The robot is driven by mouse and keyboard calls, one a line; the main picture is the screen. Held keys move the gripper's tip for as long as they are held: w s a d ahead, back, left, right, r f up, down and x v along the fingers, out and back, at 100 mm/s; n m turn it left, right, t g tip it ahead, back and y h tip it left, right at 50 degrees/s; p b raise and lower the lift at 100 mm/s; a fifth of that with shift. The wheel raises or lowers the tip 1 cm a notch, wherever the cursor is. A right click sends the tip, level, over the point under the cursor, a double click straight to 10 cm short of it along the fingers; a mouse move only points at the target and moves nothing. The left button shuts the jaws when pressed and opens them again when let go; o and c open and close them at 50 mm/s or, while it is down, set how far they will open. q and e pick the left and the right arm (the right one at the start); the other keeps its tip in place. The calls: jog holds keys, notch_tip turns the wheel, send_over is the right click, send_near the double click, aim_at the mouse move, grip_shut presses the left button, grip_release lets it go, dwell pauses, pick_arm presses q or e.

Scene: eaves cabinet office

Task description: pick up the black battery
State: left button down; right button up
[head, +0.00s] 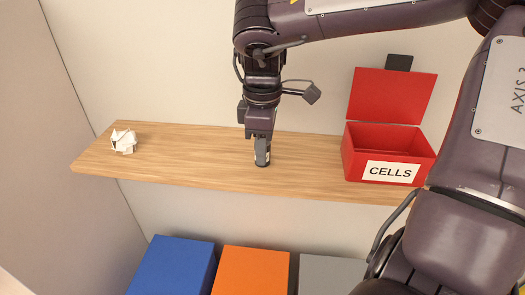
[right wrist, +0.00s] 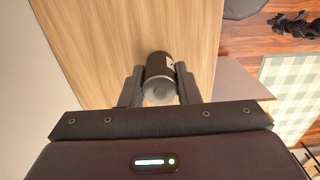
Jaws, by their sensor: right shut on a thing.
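The black battery (right wrist: 159,67) is a small dark cylinder with a grey end, seen between the two fingers in the right wrist view. In the head view the battery (head: 262,158) shows at the tip of my right gripper (head: 262,150), over the middle of the wooden shelf (head: 210,171). My right gripper, which also shows in the right wrist view (right wrist: 159,80), is shut on the battery. The battery is upright in the head view. I cannot tell whether its lower end touches the shelf. My left gripper is not in view.
An open red box labelled CELLS (head: 353,168) stands at the shelf's right, its lid (head: 390,95) up. Crumpled white paper (head: 124,141) lies at the shelf's left. Blue (head: 172,265), orange (head: 250,270) and grey (head: 325,275) blocks are below. The shelf between paper and gripper is clear.

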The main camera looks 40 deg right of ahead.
jog(key=shift+c, duration=0.7)
jog(key=shift+r, duration=0.1)
jog(key=shift+w+r, duration=0.1)
jog(key=shift+r, duration=0.45)
notch_tip(320, 180, up, 5)
jog(key=shift+f+b, duration=0.1)
jog(key=shift+b, duration=0.35)
notch_tip(320, 180, up, 5)
jog(key=shift+r+p, duration=0.15)
jog(key=shift+p, duration=0.6)
notch_tip(320, 180, up, 9)
jog(key=p, duration=0.8)
